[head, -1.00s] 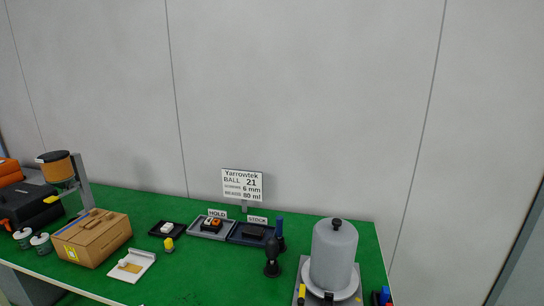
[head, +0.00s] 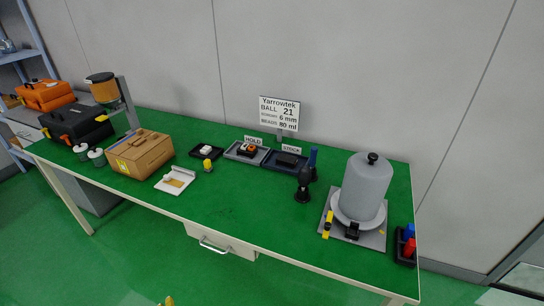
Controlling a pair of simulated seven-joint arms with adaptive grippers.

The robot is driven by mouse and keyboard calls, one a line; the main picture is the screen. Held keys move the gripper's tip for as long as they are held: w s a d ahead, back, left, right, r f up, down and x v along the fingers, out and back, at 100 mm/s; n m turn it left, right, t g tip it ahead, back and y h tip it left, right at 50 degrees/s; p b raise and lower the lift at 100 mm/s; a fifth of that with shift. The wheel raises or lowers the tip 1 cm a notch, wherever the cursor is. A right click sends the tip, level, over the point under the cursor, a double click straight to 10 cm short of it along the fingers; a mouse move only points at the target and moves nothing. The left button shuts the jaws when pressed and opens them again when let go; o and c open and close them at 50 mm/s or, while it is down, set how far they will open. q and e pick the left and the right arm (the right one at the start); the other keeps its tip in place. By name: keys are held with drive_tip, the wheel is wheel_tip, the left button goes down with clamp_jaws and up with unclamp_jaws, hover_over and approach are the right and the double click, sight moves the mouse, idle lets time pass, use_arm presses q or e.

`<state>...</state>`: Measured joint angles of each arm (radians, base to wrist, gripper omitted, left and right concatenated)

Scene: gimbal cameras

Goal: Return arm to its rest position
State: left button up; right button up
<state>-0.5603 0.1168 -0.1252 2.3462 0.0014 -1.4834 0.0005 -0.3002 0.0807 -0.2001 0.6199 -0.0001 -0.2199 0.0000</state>
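Neither of my arms can be made out in the head view, and neither gripper shows. A small yellow piece (head: 169,300) pokes in at the bottom edge, left of the middle; too little of it shows to tell what it is. The green-topped bench (head: 240,210) stands ahead, with nothing of mine seen over it.
Black (head: 76,124) and orange (head: 45,96) cases are at left. The bench's front middle is clear.

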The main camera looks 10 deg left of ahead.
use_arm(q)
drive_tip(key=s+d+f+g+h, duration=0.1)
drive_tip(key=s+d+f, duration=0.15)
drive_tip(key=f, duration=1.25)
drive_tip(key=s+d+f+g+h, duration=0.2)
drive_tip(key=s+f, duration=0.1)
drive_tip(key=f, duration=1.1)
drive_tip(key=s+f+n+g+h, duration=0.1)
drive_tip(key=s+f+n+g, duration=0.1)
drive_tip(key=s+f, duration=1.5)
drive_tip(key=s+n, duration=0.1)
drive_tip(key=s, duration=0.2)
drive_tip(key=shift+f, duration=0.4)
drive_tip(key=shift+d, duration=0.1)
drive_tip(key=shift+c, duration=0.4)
